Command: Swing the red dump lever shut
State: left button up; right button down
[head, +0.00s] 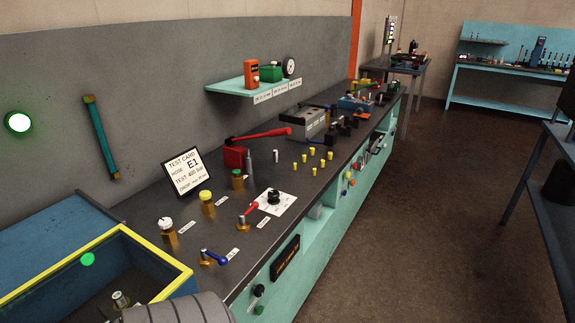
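A small red lever (249,209) sits on a brass valve near the front edge of the dark bench, with a small white label in front of it. Its handle slants up and to the right, beside a white plate with a black knob (274,196). A blue lever (215,257) on another brass valve is nearer to me. A larger, long red handle (262,134) rises from a red block (235,157) farther back. Neither of my grippers is in view.
A yellow-rimmed blue bin (150,252) stands at the lower left, with a grey ribbed cylinder (180,310) in front. Brass fittings, yellow caps and a test card (187,172) crowd the bench (225,210).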

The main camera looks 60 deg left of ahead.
aim_at(254, 205)
jog(key=u, duration=0.35)
jog(key=i, duration=0.7)
jog(key=u, duration=0.65)
